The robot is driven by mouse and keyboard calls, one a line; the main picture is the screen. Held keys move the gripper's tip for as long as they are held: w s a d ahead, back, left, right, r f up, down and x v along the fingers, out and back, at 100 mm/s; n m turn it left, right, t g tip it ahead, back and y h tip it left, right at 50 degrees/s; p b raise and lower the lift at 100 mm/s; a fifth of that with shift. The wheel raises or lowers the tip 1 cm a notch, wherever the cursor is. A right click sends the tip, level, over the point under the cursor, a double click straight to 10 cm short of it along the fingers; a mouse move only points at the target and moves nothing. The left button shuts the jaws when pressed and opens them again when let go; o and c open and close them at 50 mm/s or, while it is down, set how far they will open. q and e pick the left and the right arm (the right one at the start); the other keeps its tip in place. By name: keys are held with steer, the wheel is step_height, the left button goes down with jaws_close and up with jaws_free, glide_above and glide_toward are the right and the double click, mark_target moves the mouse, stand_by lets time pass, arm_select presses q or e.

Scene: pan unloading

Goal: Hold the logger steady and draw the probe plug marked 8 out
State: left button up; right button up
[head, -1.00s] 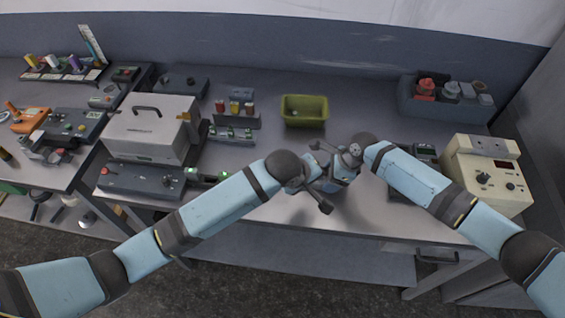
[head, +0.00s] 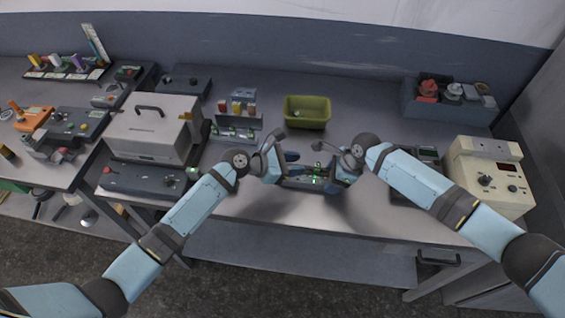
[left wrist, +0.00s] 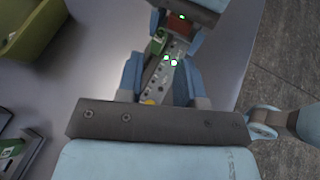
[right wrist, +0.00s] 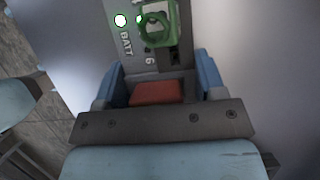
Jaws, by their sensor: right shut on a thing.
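The logger (head: 305,183), a grey panel with green lights, lies between my two grippers near the table's front edge. My right gripper (head: 345,172) is shut on its red end (right wrist: 157,92). In the right wrist view, a green ring-shaped plug (right wrist: 157,25) stands on the panel near the "BATT" lettering. The plug also shows in the left wrist view (left wrist: 155,46). My left gripper (head: 278,165) is open, its fingers apart on either side of the logger's other end (left wrist: 160,85). I cannot read a plug mark 8.
A yellow-green bin (head: 307,112) stands behind the grippers. A similar lit unit (head: 236,134) and a grey case (head: 150,128) are at left. A cream instrument (head: 488,178) and a blue-grey tray of parts (head: 450,108) are at right.

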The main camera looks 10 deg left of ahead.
mark_target(316, 164)
arm_select(q)
steer(key=x, duration=0.7)
steer(key=shift+w+d+f, duration=0.1)
steer(key=shift+d+f, duration=0.05)
steer(key=shift+d, duration=0.15)
jaws_close()
